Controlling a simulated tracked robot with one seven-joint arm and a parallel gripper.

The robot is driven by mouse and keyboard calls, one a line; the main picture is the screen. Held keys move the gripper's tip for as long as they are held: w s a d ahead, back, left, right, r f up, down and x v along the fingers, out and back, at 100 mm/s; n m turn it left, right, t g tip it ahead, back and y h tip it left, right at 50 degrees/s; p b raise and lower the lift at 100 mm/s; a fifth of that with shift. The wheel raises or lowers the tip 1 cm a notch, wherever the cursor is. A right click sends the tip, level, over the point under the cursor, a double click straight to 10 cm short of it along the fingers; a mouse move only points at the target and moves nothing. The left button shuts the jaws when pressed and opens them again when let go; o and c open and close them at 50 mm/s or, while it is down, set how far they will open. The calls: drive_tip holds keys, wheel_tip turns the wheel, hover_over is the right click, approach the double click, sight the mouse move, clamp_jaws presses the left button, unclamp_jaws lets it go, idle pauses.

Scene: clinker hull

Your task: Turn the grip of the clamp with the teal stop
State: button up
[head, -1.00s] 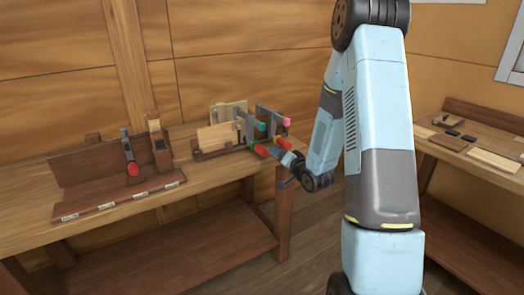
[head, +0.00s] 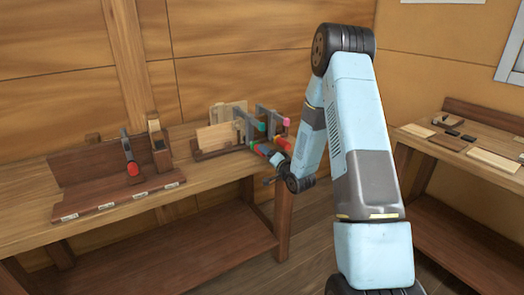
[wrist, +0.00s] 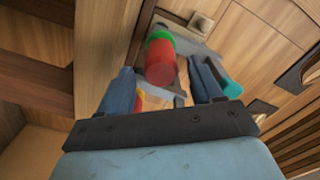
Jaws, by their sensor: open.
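The clamp with the teal stop (head: 260,126) stands at the right end of the bench, with its bar upright and a red grip (head: 260,149) low at the front. A similar clamp with a pink stop (head: 286,122) stands just right of it. My gripper (head: 269,169) is open, in front of and below the grips. In the wrist view, a red grip with a green collar (wrist: 160,62) lies ahead between the spread fingers; I cannot tell whether they touch it. A teal piece (wrist: 231,88) shows beside the right finger. The left finger partly hides a red and yellow piece (wrist: 140,100).
Farther left is a dark wooden fixture (head: 80,187) with another red-gripped clamp (head: 133,168). A second bench (head: 425,143) with flat blocks stands at the right. The floor between the benches is clear.

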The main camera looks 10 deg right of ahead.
drive_tip(key=shift+x, duration=2.6)
drive_tip(key=c, duration=1)
